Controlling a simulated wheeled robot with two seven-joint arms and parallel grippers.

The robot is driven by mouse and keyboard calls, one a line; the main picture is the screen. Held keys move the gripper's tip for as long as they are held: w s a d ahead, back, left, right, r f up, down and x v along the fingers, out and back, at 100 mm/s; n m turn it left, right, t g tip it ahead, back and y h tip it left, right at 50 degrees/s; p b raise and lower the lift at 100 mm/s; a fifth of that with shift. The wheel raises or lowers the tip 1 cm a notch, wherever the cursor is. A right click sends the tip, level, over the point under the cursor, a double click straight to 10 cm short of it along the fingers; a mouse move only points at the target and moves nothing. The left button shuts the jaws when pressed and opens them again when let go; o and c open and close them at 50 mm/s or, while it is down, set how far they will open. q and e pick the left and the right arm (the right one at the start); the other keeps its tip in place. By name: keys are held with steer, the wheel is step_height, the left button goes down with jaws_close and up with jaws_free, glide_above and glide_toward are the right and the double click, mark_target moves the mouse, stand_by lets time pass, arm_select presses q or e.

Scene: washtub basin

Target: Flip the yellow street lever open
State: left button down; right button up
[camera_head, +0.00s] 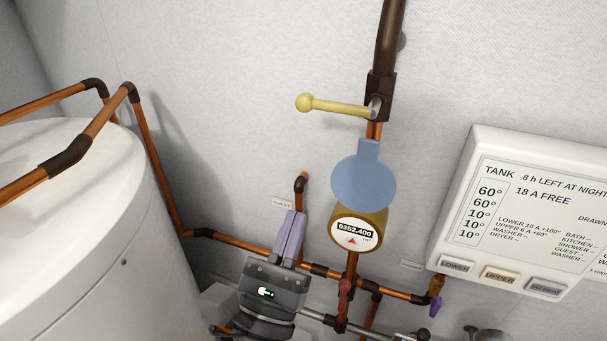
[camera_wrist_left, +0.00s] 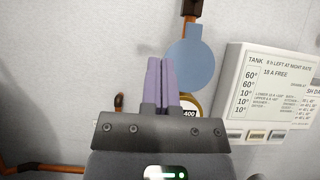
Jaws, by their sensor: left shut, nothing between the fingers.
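The yellow street lever (camera_head: 336,106) has a round knob at its left end and sits across the dark brown pipe fitting, pointing left and nearly level. In the wrist view the lever is out of frame; only the foot of its pipe fitting (camera_wrist_left: 190,8) shows at the top. My left gripper (camera_head: 294,214) has purple fingers, shut together and empty. It is below and left of the lever, clear of it, beside the water meter (camera_head: 352,229). The fingers also show in the left wrist view (camera_wrist_left: 161,60). My right gripper is not in view.
A blue round cover (camera_head: 363,183) stands above the meter, below the lever. A white tank (camera_head: 70,235) with copper pipes fills the left. A white display panel (camera_head: 540,215) is at the right. A copper pipe (camera_head: 235,243) runs low along the wall. Bare wall lies left of the lever.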

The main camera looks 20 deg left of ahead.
mark_target(338, 104)
arm_select(q)
steer(key=s+r+p+x, duration=0.1)
steer(key=r+p+x, duration=0.1)
steer(key=p+x, duration=0.4)
steer(key=x, duration=0.5)
steer(key=shift+r, duration=0.25)
steer(key=shift+s+a+r+m+h, duration=0.15)
steer(key=shift+r+m+h, duration=0.1)
steer(key=shift+m+h, duration=0.55)
